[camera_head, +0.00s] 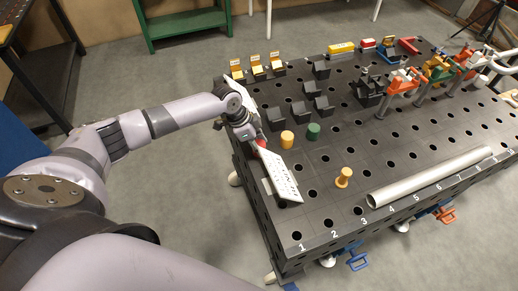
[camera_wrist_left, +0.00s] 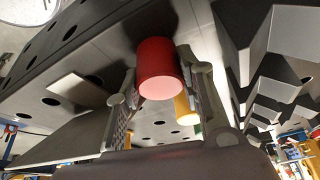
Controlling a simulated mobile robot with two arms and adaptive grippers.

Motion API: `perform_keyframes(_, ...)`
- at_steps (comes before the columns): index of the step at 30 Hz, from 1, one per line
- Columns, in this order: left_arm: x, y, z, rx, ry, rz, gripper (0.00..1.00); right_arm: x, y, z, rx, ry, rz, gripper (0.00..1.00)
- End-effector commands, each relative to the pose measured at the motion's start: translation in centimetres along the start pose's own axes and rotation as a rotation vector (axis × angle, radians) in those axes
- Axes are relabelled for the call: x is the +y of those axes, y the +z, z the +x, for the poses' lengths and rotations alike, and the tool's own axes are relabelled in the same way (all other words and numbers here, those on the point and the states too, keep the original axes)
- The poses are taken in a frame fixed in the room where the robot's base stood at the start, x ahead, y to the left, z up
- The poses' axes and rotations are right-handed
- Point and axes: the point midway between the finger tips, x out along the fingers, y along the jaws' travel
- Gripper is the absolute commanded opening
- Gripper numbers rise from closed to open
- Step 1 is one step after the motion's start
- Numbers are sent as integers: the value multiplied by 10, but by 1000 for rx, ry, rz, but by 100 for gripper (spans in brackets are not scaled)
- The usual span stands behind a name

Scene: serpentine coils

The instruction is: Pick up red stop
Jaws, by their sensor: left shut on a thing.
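The red stop (camera_head: 262,143) is a short red cylinder at the left edge of the dark perforated table (camera_head: 318,222). It shows small in the head view, partly hidden by my left gripper (camera_head: 257,145). In the left wrist view the red stop (camera_wrist_left: 159,68) stands between the two fingers of my left gripper (camera_wrist_left: 162,95), which is shut on it. Whether the stop still touches the table is hard to tell. My right gripper is not in view.
A white marked plate (camera_head: 282,178) lies right beside the gripper. A long metal tube (camera_head: 430,177) lies along the front; black blocks and clamps stand farther back.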

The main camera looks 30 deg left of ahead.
Motion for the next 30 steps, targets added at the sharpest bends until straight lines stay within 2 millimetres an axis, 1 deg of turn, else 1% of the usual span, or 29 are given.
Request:
perform_keyframes(1,0,0,0,0,0,0,16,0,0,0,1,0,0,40)
perform_keyframes(6,0,0,0,0,0,0,5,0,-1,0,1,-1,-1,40)
perform_keyframes(9,0,0,0,0,0,0,0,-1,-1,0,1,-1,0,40)
perform_keyframes(23,-1,-2,-4,3,-2,0,0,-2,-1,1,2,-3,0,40)
perform_keyframes(26,-2,-4,-9,3,-3,0,0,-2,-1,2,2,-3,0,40)
perform_keyframes(30,-2,-11,-25,4,-4,3,0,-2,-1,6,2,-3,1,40)
